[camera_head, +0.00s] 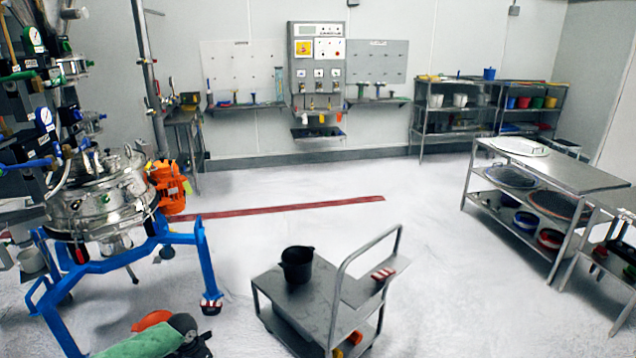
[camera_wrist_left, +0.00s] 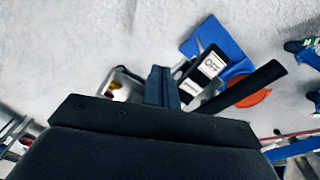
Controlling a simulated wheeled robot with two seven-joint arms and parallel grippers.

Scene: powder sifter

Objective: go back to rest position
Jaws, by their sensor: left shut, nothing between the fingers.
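My left gripper (camera_wrist_left: 161,87) shows in the left wrist view, with its dark fingers closed together and nothing held. The pale floor lies below it. In the head view I cannot make out either gripper clearly. A steel sifter vessel (camera_head: 100,195) with an orange motor (camera_head: 168,187) stands on a blue frame (camera_head: 205,255) at the left. A black pot (camera_head: 297,263) stands upright on a grey trolley (camera_head: 318,310) at the bottom middle. My right gripper is out of view.
An orange-red disc (camera_head: 152,320) lies near the bottom left, partly hidden by a green and dark shape. A steel table (camera_head: 575,170) with shelves stands at the right, and a control cabinet (camera_head: 318,60) is on the back wall. The middle floor is clear.

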